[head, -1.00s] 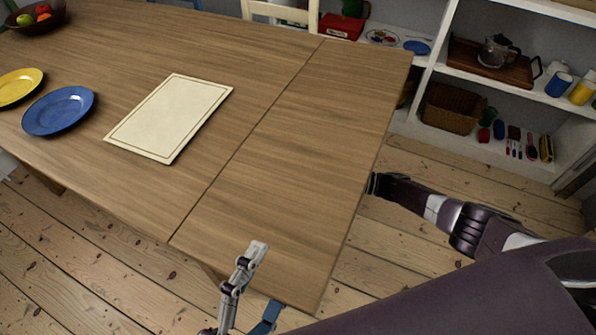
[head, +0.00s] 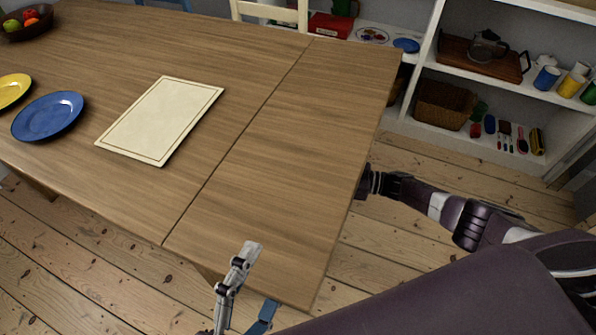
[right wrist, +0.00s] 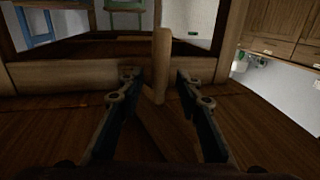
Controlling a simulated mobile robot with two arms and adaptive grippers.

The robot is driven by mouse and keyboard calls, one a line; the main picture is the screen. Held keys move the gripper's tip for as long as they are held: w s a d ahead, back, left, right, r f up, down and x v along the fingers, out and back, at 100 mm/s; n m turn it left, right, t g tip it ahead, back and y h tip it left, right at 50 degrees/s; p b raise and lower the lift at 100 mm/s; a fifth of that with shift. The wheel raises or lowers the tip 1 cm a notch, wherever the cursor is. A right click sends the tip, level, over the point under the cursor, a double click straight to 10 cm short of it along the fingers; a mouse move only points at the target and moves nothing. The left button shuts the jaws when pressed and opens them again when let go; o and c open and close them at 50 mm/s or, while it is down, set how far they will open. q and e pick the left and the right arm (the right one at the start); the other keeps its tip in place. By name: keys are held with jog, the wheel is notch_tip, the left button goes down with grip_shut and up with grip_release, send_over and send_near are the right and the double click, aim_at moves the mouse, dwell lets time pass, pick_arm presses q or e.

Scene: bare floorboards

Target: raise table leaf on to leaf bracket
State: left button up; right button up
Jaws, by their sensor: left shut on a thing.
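The table leaf (head: 290,170) is the wooden end section beyond a thin seam, about level with the tabletop (head: 90,60). My left gripper (head: 257,279) is shut on the leaf's near edge, one finger over the top and the other below. My right gripper is at the leaf's right edge in the head view, its fingers hidden. In the right wrist view, my right gripper (right wrist: 157,82) is open under the table. A pale wooden peg (right wrist: 162,60) stands between and just beyond its fingertips, apparently part of the leaf bracket (right wrist: 165,130); contact is unclear.
A cream board (head: 160,120), a blue plate (head: 48,115), a yellow plate (head: 12,88) and a fruit bowl (head: 28,28) rest on the tabletop. The leaf top is bare. Shelves (head: 470,75) stand behind; floorboards are clear at the right.

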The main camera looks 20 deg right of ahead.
pick_arm(q)
jog(key=shift+d+r, duration=0.1)
jog(key=shift+r, duration=0.55)
jog(key=shift+c, duration=0.2)
pick_arm(e)
jog(key=v, duration=0.9)
jog(key=shift+s+d, duration=0.15)
jog(key=shift+d, duration=0.15)
jog(key=v, duration=0.7)
jog(key=shift+d, duration=0.2)
pick_arm(q)
jog(key=o, duration=0.3)
jog(key=shift+o, duration=0.2)
pick_arm(e)
jog(key=shift+f, duration=0.1)
